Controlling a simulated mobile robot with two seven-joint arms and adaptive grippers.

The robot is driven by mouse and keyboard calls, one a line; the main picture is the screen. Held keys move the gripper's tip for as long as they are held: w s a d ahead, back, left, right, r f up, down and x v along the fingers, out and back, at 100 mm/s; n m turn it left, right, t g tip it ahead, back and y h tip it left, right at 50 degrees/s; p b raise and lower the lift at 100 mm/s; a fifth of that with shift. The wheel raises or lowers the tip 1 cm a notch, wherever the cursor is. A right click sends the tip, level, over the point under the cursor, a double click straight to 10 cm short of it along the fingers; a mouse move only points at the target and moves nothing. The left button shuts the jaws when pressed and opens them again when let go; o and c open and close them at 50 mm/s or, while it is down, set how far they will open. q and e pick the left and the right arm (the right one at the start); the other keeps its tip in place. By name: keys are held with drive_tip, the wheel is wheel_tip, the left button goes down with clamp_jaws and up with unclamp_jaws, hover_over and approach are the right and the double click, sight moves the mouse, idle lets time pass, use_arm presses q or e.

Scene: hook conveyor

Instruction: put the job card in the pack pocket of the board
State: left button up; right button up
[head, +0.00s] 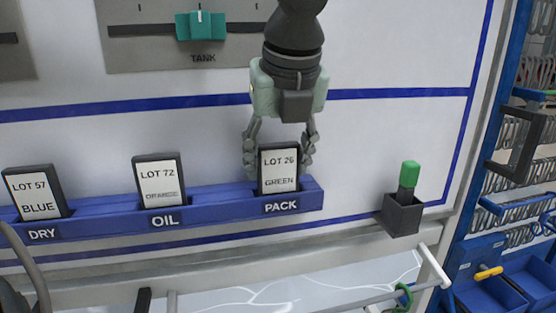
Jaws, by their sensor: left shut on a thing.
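The job card (280,170) reads LOT 26 GREEN and has a dark frame. It stands upright at the pack pocket (281,208) of the blue rail, with its lower edge at or inside the pocket; how deep it sits I cannot tell. My left gripper (279,160) reaches down from above and is shut on the card, one finger at each side edge. The board (400,140) is white with blue lines. My right gripper is not in view.
A LOT 72 ORANGE card (159,180) stands in the oil pocket and a LOT 57 BLUE card (36,192) in the dry pocket. A grey holder (402,215) with a green-capped marker (409,175) is on the right. A teal TANK slider (200,26) is above.

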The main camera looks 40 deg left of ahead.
use_arm(q)
drive_tip(key=o, duration=1.2)
drive_tip(key=shift+c, duration=0.2)
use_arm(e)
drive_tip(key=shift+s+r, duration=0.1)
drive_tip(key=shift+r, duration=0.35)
use_arm(q)
drive_tip(key=shift+r, duration=0.2)
drive_tip(key=v, duration=1.2)
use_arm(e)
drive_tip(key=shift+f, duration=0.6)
use_arm(q)
drive_tip(key=shift+f, duration=0.2)
